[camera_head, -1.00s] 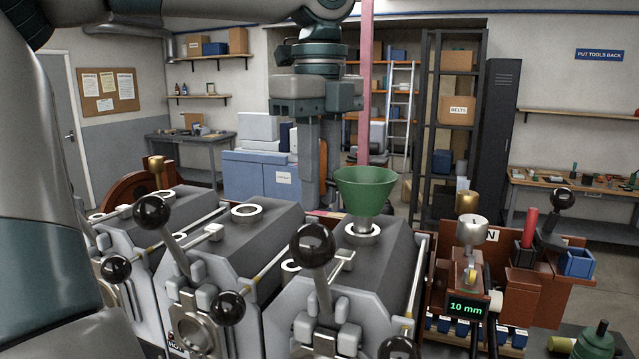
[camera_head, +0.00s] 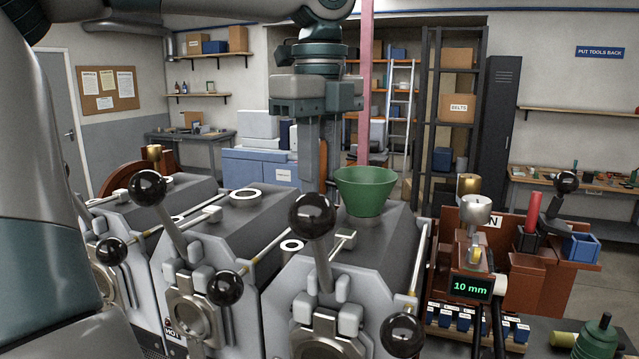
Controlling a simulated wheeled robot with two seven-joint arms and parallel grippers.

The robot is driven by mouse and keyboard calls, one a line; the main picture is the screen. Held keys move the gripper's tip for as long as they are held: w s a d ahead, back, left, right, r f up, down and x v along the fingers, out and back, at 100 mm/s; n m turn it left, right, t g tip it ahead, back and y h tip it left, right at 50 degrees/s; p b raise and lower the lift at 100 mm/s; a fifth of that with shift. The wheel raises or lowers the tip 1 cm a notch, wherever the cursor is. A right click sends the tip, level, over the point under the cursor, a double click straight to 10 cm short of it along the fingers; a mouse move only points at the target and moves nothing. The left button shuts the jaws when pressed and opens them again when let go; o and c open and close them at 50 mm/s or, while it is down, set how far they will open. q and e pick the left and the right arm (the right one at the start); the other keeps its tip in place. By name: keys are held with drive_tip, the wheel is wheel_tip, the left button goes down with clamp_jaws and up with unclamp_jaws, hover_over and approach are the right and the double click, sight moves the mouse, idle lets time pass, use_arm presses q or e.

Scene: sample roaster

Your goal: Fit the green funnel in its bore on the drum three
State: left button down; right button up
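The green funnel (camera_head: 365,191) sits wide end up and roughly upright on top of the third drum (camera_head: 388,235), the rightmost one. Its cone hides its stem and the bore under it, so I cannot see how deep the stem sits. My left gripper (camera_head: 318,188) points down just left of the funnel, its fingertips beside or behind the rim. I cannot tell whether it touches the funnel or how far the fingers are apart. My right gripper is not in view.
Black-knobbed levers (camera_head: 311,215) stand in front of the drums. The middle drum's ringed bore (camera_head: 245,195) is uncovered. To the right are a unit with a "10 mm" display (camera_head: 470,288), a silver cup (camera_head: 477,212) and a blue bin (camera_head: 581,246). A green bottle-like object (camera_head: 603,338) stands lower right.

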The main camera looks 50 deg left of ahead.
use_arm(q)
drive_tip(key=c, duration=1.5)
unclamp_jaws()
wheel_tip(320, 180, up, 17)
drive_tip(key=shift+r, duration=0.2)
